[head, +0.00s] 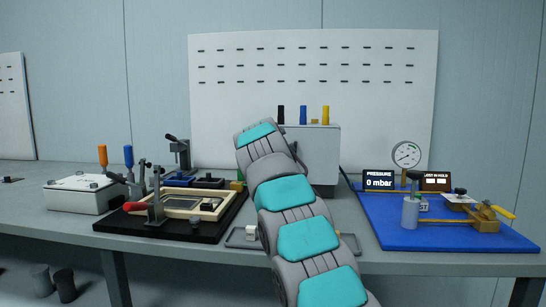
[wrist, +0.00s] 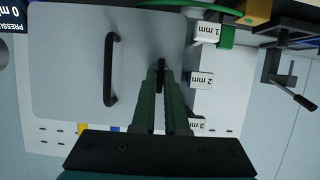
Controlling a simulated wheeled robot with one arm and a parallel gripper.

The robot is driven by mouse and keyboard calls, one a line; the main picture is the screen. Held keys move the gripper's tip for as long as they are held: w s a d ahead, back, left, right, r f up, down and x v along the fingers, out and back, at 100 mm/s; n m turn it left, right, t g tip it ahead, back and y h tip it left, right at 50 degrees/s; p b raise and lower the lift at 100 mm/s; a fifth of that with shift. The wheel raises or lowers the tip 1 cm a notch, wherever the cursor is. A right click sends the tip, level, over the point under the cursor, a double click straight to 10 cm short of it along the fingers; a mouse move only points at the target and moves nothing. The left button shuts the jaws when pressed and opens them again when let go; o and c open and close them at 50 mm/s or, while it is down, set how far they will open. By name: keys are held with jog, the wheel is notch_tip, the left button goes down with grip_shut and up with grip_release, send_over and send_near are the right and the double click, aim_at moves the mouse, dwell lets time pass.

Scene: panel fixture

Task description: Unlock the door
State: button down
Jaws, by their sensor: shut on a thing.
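The door (wrist: 75,60) is a flat grey panel with a black bar handle (wrist: 112,68) in the wrist view. My gripper (wrist: 161,68) is in front of the panel, to the right of the handle. Its fingertips are shut on a small dark part (wrist: 160,65) near the panel's edge. The fingers hide most of this part, so I cannot tell whether it is a key or a lock knob. In the head view a grey cabinet (head: 322,160) stands behind my arm, which hides its left side and my gripper.
Labelled white blocks (wrist: 207,30) line the right of the door. A blue mat (head: 400,235) with a gauge (head: 406,155) and clamp lies at right. A black tray (head: 120,225) and white box (head: 82,195) are at left. A grey tray (head: 245,237) lies near the front edge.

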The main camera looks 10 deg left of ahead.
jog(key=c, duration=0.9)
grip_release()
jog(key=shift+c, duration=0.2)
jog(key=shift+s, duration=0.1)
jog(key=b+v, duration=0.1)
jog(key=v, duration=0.6)
jog(key=shift+s+b, duration=0.3)
jog(key=shift+b, duration=0.05)
jog(key=shift+s+r, duration=0.1)
jog(key=shift+s, duration=0.05)
